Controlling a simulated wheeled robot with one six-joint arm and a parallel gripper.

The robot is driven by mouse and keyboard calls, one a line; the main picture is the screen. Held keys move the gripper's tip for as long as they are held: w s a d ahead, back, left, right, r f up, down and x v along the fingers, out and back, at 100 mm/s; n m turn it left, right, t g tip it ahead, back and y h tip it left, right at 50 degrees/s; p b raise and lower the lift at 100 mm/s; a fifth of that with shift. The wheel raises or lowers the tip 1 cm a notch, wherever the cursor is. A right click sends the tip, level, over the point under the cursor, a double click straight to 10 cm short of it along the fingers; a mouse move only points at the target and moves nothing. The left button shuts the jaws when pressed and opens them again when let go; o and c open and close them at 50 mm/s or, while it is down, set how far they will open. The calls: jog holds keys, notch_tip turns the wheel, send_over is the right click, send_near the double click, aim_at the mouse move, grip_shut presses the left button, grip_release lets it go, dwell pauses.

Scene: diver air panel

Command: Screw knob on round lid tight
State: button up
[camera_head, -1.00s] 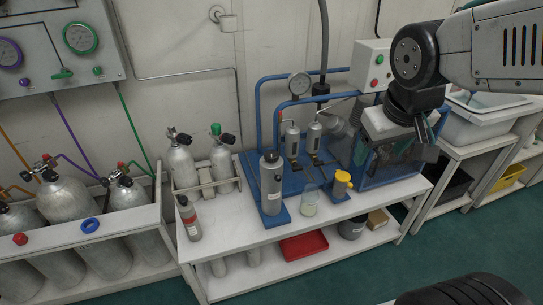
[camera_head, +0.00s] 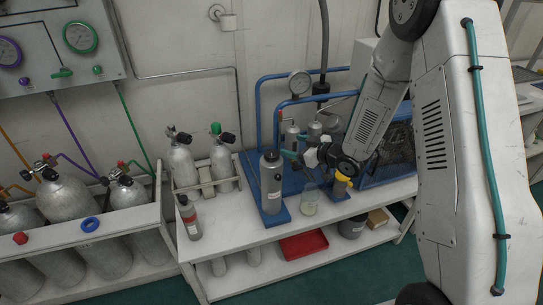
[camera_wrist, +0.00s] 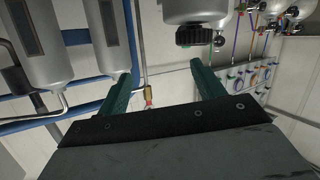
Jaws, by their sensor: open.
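A grey canister (camera_head: 271,188) stands upright on a blue stand on the white bench. Its round lid (camera_head: 271,157) is on top. In the wrist view, which is upside down, the canister (camera_wrist: 195,10) hangs from the top edge with a black knob (camera_wrist: 195,36) on its lid end. My gripper (camera_head: 298,150) is just right of the canister's top, fingers toward it. In the wrist view my gripper (camera_wrist: 160,70) has its two green fingers spread and empty, and the knob lies beyond the fingertips, not between them. How tight the knob sits cannot be told.
Filter cylinders (camera_wrist: 105,35) with pipes and blue rails stand close to my gripper. A beaker (camera_head: 310,198) and a yellow-topped item (camera_head: 342,182) stand right of the canister. The bench front between bottle and canister is clear.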

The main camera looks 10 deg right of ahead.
aim_at(278, 158)
jog(key=s+f+y, duration=0.1)
jog(key=s+a+f+y, duration=0.1)
jog(key=f, duration=0.1)
jog(key=s+a+f+y, duration=0.1)
jog(key=y, duration=0.1)
jog(key=shift+f, duration=0.25)
jog(key=shift+a+t, duration=0.2)
jog(key=shift+t, duration=0.1)
jog(key=x, duration=0.7)
jog(key=shift+w+a, duration=0.2)
jog(key=shift+a, duration=0.05)
jog(key=c, duration=1)
